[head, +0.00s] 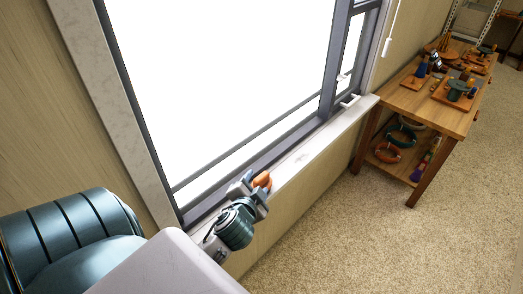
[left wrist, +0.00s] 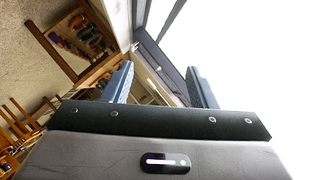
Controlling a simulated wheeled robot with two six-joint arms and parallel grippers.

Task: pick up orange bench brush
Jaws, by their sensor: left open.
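An orange object (head: 262,180), which looks like the orange bench brush, shows on the window sill in the head view. Only a small rounded part of it is visible; my gripper hides the rest. My left gripper (head: 252,189) is at the sill, right beside the orange object and partly in front of it. Its two fingers stand apart in the left wrist view (left wrist: 160,78), with no orange object clearly visible between them. I cannot tell whether a finger touches the brush. My right gripper is not in view.
The pale window sill (head: 316,146) runs along the bright window, close to my left gripper. A wooden table (head: 417,107) with trays and tools stands at the right, with coiled items on its lower shelf. The carpet (head: 345,235) in front is clear.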

